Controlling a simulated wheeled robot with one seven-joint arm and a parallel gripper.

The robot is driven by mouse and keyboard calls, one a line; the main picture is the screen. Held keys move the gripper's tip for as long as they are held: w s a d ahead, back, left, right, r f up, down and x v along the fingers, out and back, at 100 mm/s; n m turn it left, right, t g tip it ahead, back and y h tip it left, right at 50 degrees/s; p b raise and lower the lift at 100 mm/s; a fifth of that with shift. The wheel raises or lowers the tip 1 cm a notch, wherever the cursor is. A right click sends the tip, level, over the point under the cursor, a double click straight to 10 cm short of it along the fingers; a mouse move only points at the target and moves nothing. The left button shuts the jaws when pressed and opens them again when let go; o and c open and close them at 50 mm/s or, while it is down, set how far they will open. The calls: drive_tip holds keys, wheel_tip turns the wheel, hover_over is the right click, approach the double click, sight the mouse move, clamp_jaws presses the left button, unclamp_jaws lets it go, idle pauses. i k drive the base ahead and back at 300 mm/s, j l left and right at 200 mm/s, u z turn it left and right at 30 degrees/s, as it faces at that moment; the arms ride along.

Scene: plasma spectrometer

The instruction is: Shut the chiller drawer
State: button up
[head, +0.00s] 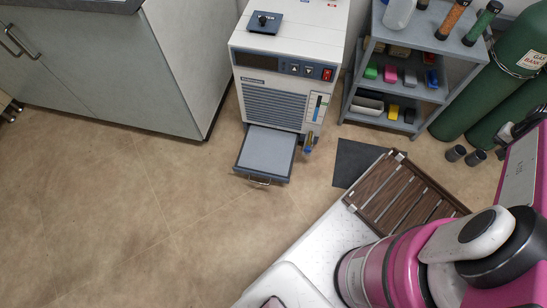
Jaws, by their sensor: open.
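The chiller (277,72) is a white boxy unit with a grille and a small control panel, standing on the floor at the top centre of the head view. Its drawer (266,152) is pulled out at the bottom front, towards the camera. The drawer has a flat grey inside, a dark rim and a metal handle (259,183) on its front edge. My gripper (512,134) shows as a dark shape at the right edge, partly cut off. It is open and well away from the drawer.
A grey shelf rack (433,62) with coloured blocks stands right of the chiller, beside green gas cylinders (517,62). A grey cabinet (130,65) stands left. A dark mat (360,162) and a brown slatted rack (405,195) lie right of the drawer. Floor is clear in front and left.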

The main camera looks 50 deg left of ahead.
sight(266, 152)
drive_tip(key=l+u, duration=0.2)
drive_tip(key=u, duration=2.8)
drive_tip(key=k+l, duration=0.7)
